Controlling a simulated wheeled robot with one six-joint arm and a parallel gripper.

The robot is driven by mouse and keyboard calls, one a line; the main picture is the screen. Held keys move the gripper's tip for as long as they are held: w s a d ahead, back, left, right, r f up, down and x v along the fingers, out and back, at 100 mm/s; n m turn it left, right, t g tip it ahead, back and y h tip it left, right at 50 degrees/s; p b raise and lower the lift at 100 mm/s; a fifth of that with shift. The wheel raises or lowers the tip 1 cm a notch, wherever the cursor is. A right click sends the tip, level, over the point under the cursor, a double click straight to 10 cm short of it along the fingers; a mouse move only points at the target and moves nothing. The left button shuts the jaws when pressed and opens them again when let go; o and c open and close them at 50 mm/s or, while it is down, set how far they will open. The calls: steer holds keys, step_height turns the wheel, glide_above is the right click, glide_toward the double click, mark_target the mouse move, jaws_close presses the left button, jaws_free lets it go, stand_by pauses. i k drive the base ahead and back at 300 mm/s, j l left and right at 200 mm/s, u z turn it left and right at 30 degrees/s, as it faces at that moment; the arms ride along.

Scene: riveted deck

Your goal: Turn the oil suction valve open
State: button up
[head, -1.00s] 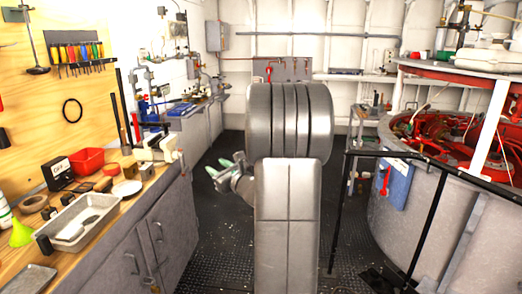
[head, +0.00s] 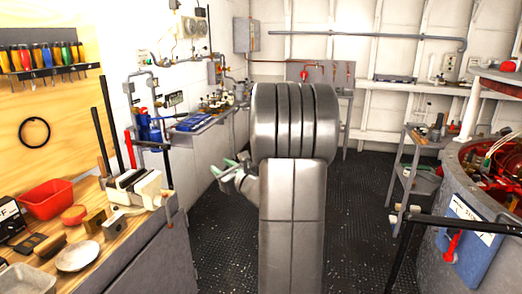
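No part in view is readably labelled as the oil suction valve, so I cannot tell which one it is. A red valve handle (head: 452,246) hangs on a blue board with a white label at the lower right. Another small red handle (head: 304,73) is on the grey panel at the back wall. Blue canisters with piping (head: 150,127) are on the left wall. My gripper (head: 222,168) shows left of my arm, with green-tipped fingers apart and nothing seen between them. It is away from all these handles. My arm hides part of the deck and back wall.
A wooden workbench (head: 110,262) with a red bin (head: 47,199) and a vise runs along the left. A grey cart (head: 405,175) and a large round tank with a black rail (head: 470,222) stand right. The dark deck (head: 350,215) between is clear.

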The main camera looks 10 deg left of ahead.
mark_target(144, 110)
steer(key=i+u, duration=0.2)
steer(key=i, duration=0.65)
steer(key=i+l+u, duration=0.2)
steer(key=i, duration=0.6)
steer(key=i+j+u, duration=0.1)
steer(key=i+u, duration=0.25)
steer(key=i, duration=0.3)
steer(key=i+u, duration=0.4)
steer(key=i, duration=0.25)
